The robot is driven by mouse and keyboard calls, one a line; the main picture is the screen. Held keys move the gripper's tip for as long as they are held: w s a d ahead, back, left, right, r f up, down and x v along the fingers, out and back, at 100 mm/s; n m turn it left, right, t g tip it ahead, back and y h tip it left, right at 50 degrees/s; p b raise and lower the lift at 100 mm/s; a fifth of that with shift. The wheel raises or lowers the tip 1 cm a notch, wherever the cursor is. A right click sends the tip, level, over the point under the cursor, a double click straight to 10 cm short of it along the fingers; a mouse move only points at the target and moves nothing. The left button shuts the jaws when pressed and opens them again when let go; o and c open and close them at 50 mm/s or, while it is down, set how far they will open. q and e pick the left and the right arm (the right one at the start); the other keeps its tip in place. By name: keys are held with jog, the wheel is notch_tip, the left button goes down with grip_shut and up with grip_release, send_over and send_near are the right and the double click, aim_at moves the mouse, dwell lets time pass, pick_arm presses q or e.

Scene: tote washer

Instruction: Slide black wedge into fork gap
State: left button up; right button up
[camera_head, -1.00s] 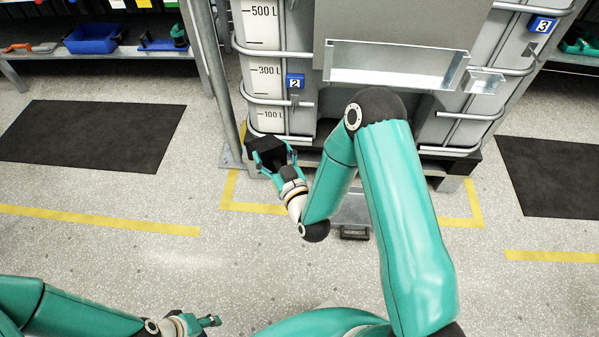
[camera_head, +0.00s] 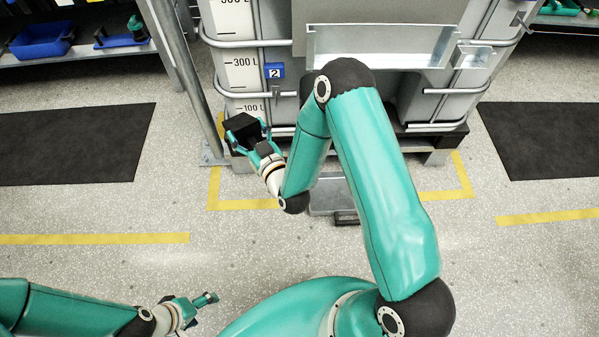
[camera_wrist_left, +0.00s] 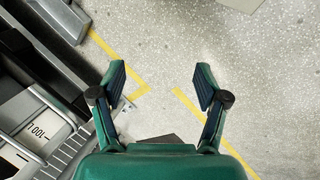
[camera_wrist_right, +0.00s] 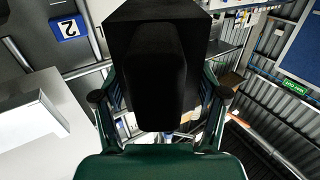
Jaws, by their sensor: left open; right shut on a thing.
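The black wedge (camera_head: 243,128) is a dark block in my right gripper (camera_head: 254,140), at the lower left corner of the big grey tank. My right gripper is shut on it. In the right wrist view the wedge (camera_wrist_right: 158,70) fills the space between the fingers and hides much beyond it. The tank stands on a dark pallet (camera_head: 440,136). Low openings show under its right part; my right arm covers its middle. I cannot tell whether the wedge touches the pallet. My left gripper (camera_head: 207,299) is open and empty over the floor; its spread fingers show in the left wrist view (camera_wrist_left: 160,82).
A metal post (camera_head: 185,75) stands just left of the wedge. A blue number 2 plate (camera_head: 274,70) is on the tank frame. A metal tray (camera_head: 380,45) juts from the tank front. A low metal plate (camera_head: 326,192) lies before the pallet.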

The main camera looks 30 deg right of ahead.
pick_arm(q)
jog(key=o, duration=0.3)
notch_tip(320, 180, down, 10)
jog(key=b, duration=0.9)
jog(key=shift+f, duration=0.15)
notch_tip(320, 180, down, 7)
jog(key=b, duration=0.7)
pick_arm(e)
jog(key=d+f+m+g+h, duration=0.1)
jog(key=d+f, duration=0.4)
jog(key=f, duration=0.7)
jog(key=d+f+m+g+h, duration=0.1)
jog(key=d+f+m+h, duration=0.2)
jog(key=f, duration=0.9)
jog(key=w+d+f+m+h, duration=0.1)
jog(key=d+f+h, duration=0.4)
jog(key=f, duration=0.8)
jog(key=d+m, duration=0.1)
jog(key=d, duration=0.2)
jog(key=shift+g, duration=0.4)
